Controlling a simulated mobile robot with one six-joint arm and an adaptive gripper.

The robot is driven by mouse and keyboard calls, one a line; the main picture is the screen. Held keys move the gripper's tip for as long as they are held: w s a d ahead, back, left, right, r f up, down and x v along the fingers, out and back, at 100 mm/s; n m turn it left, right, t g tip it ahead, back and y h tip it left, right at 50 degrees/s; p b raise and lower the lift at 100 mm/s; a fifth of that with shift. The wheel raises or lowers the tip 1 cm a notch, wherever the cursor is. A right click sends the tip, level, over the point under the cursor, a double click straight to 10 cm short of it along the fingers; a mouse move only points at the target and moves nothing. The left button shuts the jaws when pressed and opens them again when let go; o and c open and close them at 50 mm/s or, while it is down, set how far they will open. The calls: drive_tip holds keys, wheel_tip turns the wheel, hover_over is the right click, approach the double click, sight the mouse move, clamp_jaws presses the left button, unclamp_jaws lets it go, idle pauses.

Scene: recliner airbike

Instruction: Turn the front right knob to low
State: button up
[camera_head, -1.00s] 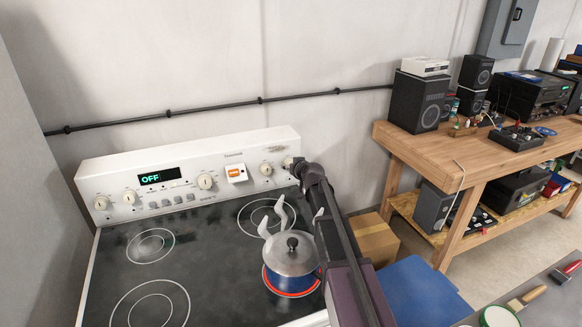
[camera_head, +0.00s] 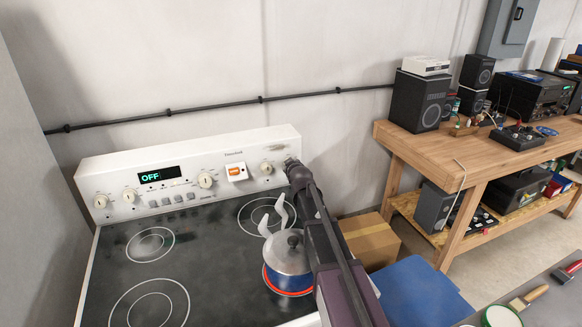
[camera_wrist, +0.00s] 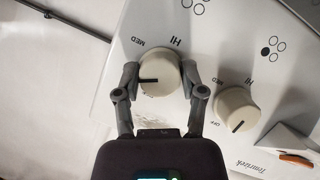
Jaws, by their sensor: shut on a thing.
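The cream knob at the right end of the stove's back panel (camera_head: 225,148) is between my fingertips in the wrist view (camera_wrist: 160,70). My gripper (camera_wrist: 160,76) is shut on this knob, one finger on each side. The knob's dark pointer line points left in the wrist view, below the MED mark; HI is printed above the knob. In the head view my gripper (camera_head: 293,166) is at the panel's right end, and my arm mostly hides the knob. A second cream knob (camera_wrist: 237,108) sits beside it, apart from my fingers.
A steel-lidded blue pot (camera_head: 288,255) stands on a red-glowing burner, close beside my arm. Other panel knobs and a display reading OFF (camera_head: 160,175) are to the left. A wooden workbench (camera_head: 440,160) and a cardboard box (camera_head: 370,243) are to the right.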

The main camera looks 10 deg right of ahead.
drive_tip(key=shift+w, duration=0.15)
drive_tip(key=o, duration=1.1)
drive_tip(key=shift+o, duration=0.2)
